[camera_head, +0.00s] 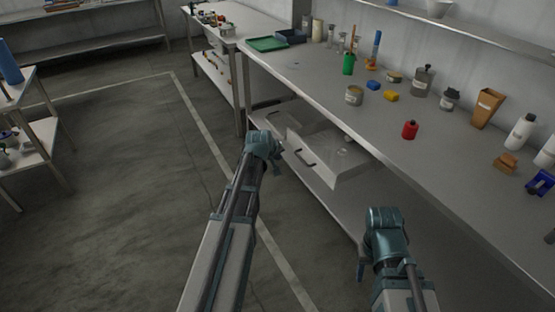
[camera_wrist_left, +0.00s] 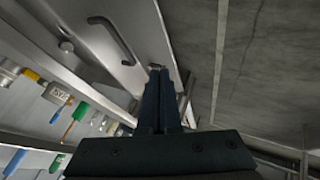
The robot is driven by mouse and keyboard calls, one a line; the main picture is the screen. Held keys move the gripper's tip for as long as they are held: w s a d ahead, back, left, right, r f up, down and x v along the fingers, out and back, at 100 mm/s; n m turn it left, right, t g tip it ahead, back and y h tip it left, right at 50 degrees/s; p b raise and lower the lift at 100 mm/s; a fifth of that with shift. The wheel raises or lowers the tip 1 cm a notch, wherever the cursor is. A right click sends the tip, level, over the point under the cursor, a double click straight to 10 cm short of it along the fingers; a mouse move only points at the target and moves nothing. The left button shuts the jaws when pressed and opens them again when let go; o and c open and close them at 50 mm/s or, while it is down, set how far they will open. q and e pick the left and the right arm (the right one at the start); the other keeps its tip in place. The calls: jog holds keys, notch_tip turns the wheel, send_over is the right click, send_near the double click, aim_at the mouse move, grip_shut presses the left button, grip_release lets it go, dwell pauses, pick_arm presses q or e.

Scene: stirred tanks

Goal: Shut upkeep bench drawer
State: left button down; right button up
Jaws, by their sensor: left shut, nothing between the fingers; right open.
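The upkeep bench drawer (camera_head: 345,160) is light grey and stands pulled out below the bench top in the head view. A small round item lies inside it. Its dark bar handle (camera_head: 304,158) is on the front panel, and the handle also shows in the left wrist view (camera_wrist_left: 113,38). My left gripper (camera_head: 277,170) is just left of the drawer front in the head view. Its fingers (camera_wrist_left: 160,72) are shut and empty, beside the front panel; contact cannot be told. My right gripper (camera_head: 361,270) is open, low near the bench's front edge, its fingers mostly hidden.
A lower shelf (camera_head: 335,205) lies under the drawer. The floor (camera_head: 110,210) to the left is clear. Another table stands at far left.

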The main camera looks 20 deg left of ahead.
pick_arm(q)
jog(key=w+d+f+b, duration=0.2)
jog(key=w+f+b, duration=0.1)
jog(key=w, duration=0.4)
jog(key=shift+w+d+f+b, duration=0.15)
jog(key=shift+w+f+b, duration=0.2)
jog(key=shift+f, duration=0.5)
send_near(332, 149)
jog(key=w+f, duration=0.1)
jog(key=w, duration=0.1)
jog(key=w+f, duration=0.1)
jog(key=w, duration=0.1)
jog(key=w+f, duration=0.1)
jog(key=w, duration=0.1)
jog(key=shift+a, duration=0.4)
jog(key=shift+w+d+r, duration=0.1)
jog(key=shift+w+d, duration=0.1)
jog(key=shift+w, duration=0.05)
jog(key=shift+d, duration=0.1)
